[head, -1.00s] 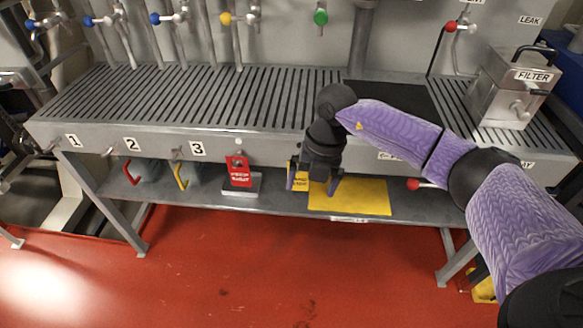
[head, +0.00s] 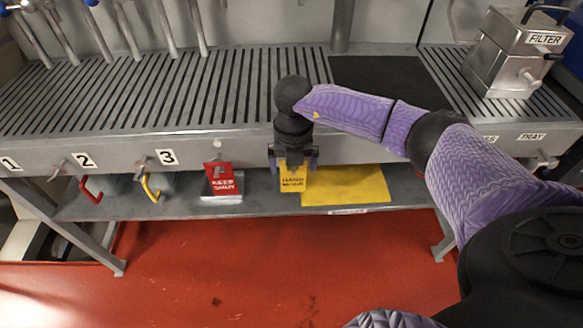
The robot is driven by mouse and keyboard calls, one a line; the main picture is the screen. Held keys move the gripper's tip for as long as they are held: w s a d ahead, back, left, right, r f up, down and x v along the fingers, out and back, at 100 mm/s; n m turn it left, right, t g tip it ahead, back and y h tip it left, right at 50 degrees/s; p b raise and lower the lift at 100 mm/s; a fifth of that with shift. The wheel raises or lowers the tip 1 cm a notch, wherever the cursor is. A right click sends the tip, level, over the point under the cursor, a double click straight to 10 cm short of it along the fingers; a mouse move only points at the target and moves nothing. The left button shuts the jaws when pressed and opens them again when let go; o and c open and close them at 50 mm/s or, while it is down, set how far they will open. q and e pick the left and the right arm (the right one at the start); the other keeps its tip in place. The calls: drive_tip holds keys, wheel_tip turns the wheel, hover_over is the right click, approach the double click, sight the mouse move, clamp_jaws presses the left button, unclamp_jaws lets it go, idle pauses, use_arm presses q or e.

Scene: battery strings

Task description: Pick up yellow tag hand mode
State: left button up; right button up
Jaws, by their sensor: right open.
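The yellow tag (head: 292,184) with dark lettering, which reads like "HAND MODE", stands upright at the lower shelf, at the left end of a flat yellow mat (head: 350,184). My right gripper (head: 293,164) comes down from above, pointing downward. It is open, with one finger on each side of the tag's upper part. The tag's top is hidden by the gripper, and I cannot tell whether the fingers touch it. My left gripper is not in view.
A red tag (head: 222,179) on a grey stand is left of the gripper. A metal filter box (head: 510,55) stands at right.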

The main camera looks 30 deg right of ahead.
drive_tip(key=c, duration=1)
